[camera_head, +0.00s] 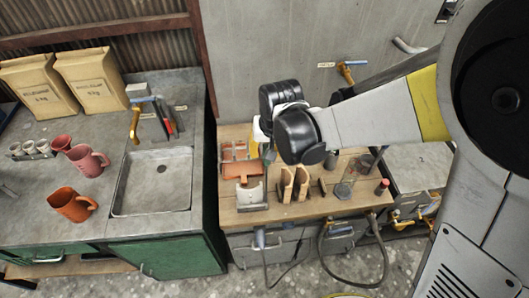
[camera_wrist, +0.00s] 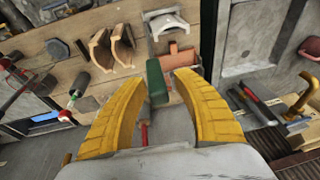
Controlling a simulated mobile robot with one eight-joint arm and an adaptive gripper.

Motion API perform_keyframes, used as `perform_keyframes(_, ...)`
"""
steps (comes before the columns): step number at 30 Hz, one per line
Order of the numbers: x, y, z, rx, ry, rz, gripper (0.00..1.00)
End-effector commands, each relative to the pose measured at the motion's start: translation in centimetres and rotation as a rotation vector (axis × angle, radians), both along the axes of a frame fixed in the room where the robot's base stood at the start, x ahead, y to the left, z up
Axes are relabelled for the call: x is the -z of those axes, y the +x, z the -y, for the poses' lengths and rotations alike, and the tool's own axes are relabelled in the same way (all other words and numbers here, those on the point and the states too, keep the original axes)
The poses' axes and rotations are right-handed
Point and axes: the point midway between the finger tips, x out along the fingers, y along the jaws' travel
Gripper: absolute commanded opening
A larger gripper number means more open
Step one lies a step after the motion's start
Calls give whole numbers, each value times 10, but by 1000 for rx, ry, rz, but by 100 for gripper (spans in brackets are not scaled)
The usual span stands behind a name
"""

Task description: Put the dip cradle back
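No part carries a readable dip cradle label. The likeliest match is a pale half-round cradle (camera_head: 250,193) on a grey base, at the front of the wooden bench (camera_head: 235,218); it also shows in the wrist view (camera_wrist: 168,22). Two tan curved cradles stand to its right, one (camera_head: 286,184) beside the other (camera_head: 302,182). My gripper (camera_wrist: 160,78) points down over the bench's back left part, its yellow fingers spread apart. A green piece (camera_wrist: 156,80) shows between the fingers, with a gap on either side. Below it is a thin red piece (camera_wrist: 144,132); whether they join is unclear.
An orange tray (camera_head: 242,169) with small blocks lies on the bench's left. A glass (camera_head: 344,188) and a dark red cylinder (camera_head: 381,187) stand at right. The left counter holds a sink (camera_head: 153,182), mugs (camera_head: 73,204) and paper bags (camera_head: 38,88). A wall stands behind.

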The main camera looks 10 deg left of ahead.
Motion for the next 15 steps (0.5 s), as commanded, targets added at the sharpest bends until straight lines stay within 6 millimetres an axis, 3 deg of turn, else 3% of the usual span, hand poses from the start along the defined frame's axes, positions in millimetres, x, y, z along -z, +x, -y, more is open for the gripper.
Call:
perform_keyframes(9,-69,-18,11,0,0,0,35)
perform_keyframes(15,-93,-23,14,0,0,0,35)
